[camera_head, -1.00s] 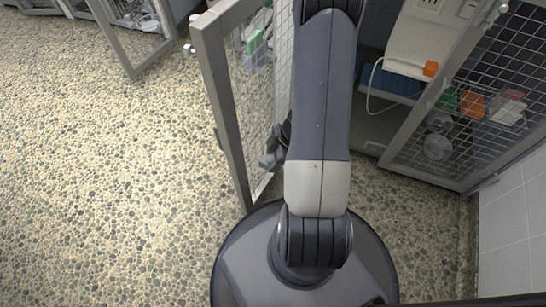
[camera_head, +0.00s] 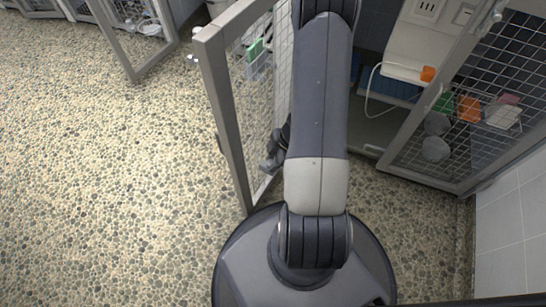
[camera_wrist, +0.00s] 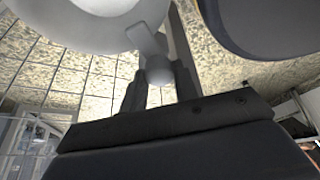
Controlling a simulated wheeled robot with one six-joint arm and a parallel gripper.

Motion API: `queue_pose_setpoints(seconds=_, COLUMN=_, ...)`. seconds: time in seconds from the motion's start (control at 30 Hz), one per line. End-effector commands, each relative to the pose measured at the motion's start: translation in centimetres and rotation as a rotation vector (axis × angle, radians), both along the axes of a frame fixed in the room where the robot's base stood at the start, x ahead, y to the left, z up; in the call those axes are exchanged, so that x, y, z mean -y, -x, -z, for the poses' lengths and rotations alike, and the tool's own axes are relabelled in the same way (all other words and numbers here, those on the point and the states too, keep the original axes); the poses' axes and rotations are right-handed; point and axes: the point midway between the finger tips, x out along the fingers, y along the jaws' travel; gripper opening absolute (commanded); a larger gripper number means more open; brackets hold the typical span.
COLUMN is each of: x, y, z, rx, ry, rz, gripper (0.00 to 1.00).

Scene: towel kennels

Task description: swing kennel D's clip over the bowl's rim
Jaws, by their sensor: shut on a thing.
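In the wrist view, a pale grey clip (camera_wrist: 158,68) with a rounded end sits between the two dark fingers of my gripper (camera_wrist: 160,90). The gripper is shut on the clip's rounded end. The clip's upper arm reaches up to the pale bowl (camera_wrist: 95,28), which fills the upper left. The clip overlaps the bowl's edge in the picture; whether it lies over the rim or only in front of it I cannot tell. In the head view the clip and bowl cannot be made out, and my arm hides much of the middle.
An open mesh door (camera_head: 222,95) stands close left of my arm. Another mesh door (camera_head: 470,110), with coloured items behind it, is at the right, near a tiled wall (camera_head: 508,215). The pebbled floor (camera_head: 100,190) at the left is clear.

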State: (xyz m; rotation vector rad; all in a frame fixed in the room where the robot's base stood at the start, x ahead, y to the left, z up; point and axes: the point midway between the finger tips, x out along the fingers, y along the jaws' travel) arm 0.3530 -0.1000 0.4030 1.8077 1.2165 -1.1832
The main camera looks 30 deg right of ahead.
Motion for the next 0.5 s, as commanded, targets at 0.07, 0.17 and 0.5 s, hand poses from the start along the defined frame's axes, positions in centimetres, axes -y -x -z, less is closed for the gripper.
queue_pose_setpoints(seconds=0.07, x=-0.03, y=0.02, z=-0.63, rx=-0.003, ry=-0.002, rz=-0.038, gripper=0.06)
queue_pose_setpoints(seconds=0.17, x=-0.02, y=-0.02, z=-0.65, rx=-0.002, ry=-0.002, rz=-0.086, gripper=0.06)
queue_pose_setpoints(seconds=0.5, x=0.00, y=-0.10, z=-0.19, rx=0.001, ry=-0.002, rz=-0.187, gripper=0.06)
